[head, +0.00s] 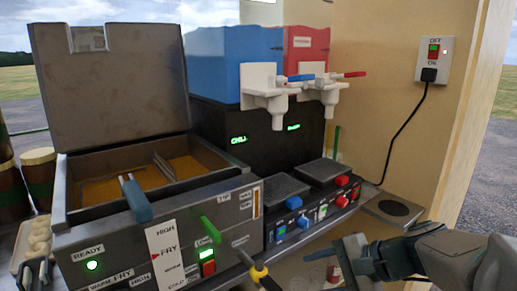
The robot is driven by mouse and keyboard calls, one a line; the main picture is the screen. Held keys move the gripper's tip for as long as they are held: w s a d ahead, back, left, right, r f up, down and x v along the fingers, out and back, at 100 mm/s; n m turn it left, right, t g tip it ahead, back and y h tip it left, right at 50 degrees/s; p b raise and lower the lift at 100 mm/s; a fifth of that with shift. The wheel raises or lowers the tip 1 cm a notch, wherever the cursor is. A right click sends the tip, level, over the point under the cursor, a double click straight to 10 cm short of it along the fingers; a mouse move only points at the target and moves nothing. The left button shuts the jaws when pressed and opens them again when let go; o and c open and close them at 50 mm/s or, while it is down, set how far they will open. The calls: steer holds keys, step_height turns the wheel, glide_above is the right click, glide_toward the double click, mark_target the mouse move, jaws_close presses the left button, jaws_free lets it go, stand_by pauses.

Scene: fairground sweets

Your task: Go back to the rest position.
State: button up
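My gripper (347,260) is at the lower right of the head view, at the end of my arm, which comes in from the right edge. It is in front of the slush machine (263,60) and over the counter's front part. Its fingers are seen nearly edge-on, so I cannot tell whether they are open or shut. I see nothing clearly held in it.
A fryer (110,190) with its lid raised stands at the left, with a green READY light. A yellow-and-black handled tool (259,272) is at the front. A wall switch (434,52) with a plugged cable is at the right.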

steer(key=s+d+r+n+g+h+p, duration=0.2)
steer(key=s+r+n+h+p, duration=0.6)
steer(key=p, duration=0.6)
step_height(320, 180, up, 2)
steer(key=n+h, duration=0.1)
steer(key=n, duration=0.2)
steer(key=shift+s, duration=0.25)
steer(key=shift+d+r, duration=0.1)
